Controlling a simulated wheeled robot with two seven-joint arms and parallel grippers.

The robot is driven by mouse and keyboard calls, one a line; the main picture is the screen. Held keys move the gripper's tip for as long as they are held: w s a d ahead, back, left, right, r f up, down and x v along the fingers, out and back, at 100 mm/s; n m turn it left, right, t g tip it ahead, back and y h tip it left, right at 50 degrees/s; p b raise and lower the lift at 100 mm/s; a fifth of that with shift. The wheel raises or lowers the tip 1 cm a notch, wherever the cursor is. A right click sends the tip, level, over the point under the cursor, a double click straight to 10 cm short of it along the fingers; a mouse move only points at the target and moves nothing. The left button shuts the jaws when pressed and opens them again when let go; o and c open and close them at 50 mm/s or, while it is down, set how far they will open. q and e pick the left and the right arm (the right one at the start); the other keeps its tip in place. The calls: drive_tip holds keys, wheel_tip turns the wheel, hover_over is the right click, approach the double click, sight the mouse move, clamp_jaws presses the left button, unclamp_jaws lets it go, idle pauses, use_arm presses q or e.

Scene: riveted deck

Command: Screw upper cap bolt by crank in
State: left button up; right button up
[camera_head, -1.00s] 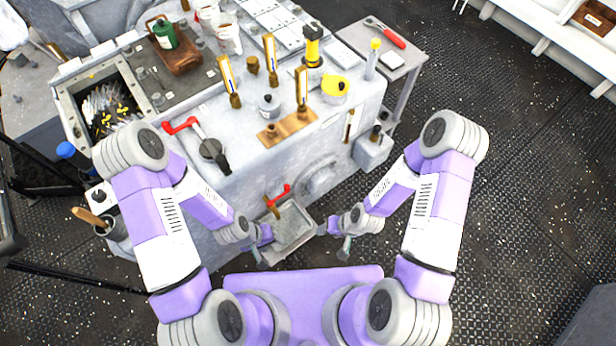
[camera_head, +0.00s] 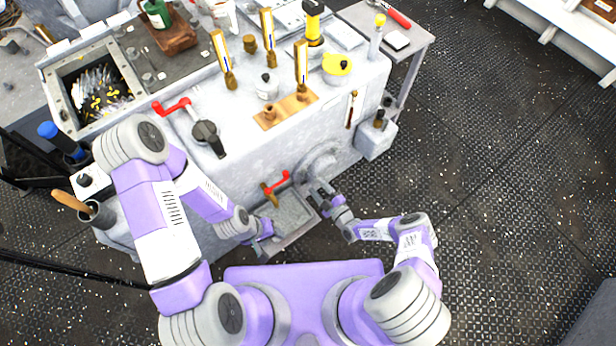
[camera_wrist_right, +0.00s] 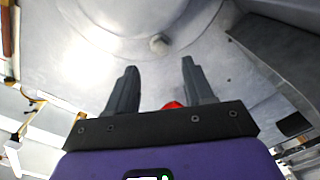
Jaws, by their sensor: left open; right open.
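The round grey cap (camera_head: 318,163) sits on the front face of the pale machine block, and it fills the top of the right wrist view (camera_wrist_right: 110,25). A small bolt head (camera_wrist_right: 158,44) stands out near its rim there. My right gripper (camera_head: 318,194) is just in front of the cap, and in the wrist view its open fingers (camera_wrist_right: 155,80) are empty, with the bolt beyond the gap between them. My left gripper (camera_head: 264,232) is open beside the tray, low at the machine's front. I cannot tell which part is the crank.
A red-handled brass valve (camera_head: 276,186) is left of the cap, above a grey tray (camera_head: 292,215). A grey box (camera_head: 374,142) juts out at right. Floor to the right is clear.

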sight(305, 173)
drive_tip(key=b+x, duration=0.1)
drive_tip(key=x, duration=0.4)
drive_tip(key=shift+w+a+f+b, duration=0.1)
drive_tip(key=shift+w+a+b, duration=0.05)
drive_tip(key=shift+b, duration=0.15)
drive_tip(key=shift+x, duration=0.8)
clamp_jaws()
drive_tip(key=shift+m, duration=2.1)
